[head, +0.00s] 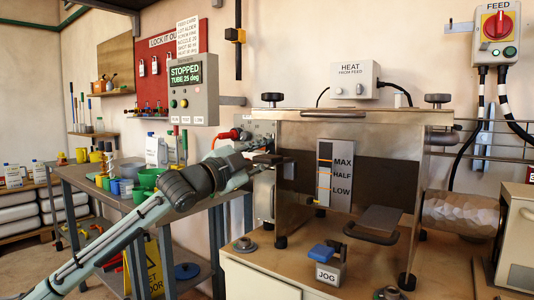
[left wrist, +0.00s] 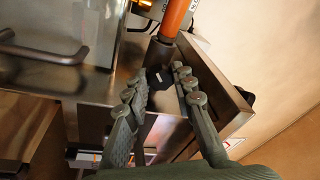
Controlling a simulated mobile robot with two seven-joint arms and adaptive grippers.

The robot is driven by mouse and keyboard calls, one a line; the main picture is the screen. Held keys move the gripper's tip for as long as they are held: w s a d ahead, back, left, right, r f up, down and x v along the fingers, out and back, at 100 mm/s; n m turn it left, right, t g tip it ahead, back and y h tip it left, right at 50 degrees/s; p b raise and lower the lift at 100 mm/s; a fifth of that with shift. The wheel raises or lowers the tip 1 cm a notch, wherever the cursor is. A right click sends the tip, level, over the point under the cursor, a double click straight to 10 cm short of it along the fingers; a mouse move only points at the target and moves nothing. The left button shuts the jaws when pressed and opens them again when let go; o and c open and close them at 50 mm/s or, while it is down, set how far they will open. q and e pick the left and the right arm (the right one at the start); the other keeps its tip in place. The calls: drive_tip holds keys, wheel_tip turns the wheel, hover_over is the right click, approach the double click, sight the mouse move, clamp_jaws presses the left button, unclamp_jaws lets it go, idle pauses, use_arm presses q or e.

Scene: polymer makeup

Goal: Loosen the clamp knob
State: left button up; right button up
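A dark faceted knob (left wrist: 157,79) shows in the left wrist view, beside the steel housing and near the foot of an orange rod (left wrist: 177,17). It looks like the clamp knob. My left gripper (left wrist: 160,82) is open, with one finger on each side of the knob's near end; I cannot tell whether either finger touches it. In the head view my left gripper (head: 268,158) is at the left side of the steel machine (head: 345,135), and the knob there is hidden or too small to tell. My right gripper is not in view.
Two black knobs (head: 272,98) (head: 437,99) stand on the machine's top. A dark handle (head: 372,224) juts from its front. A blue-topped JOG box (head: 328,262) sits on the bench below. A grey side table (head: 130,204) with cups is at left.

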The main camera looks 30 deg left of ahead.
use_arm(q)
drive_tip(key=shift+o, duration=0.8)
drive_tip(key=shift+s, duration=0.1)
drive_tip(key=v, duration=1.2)
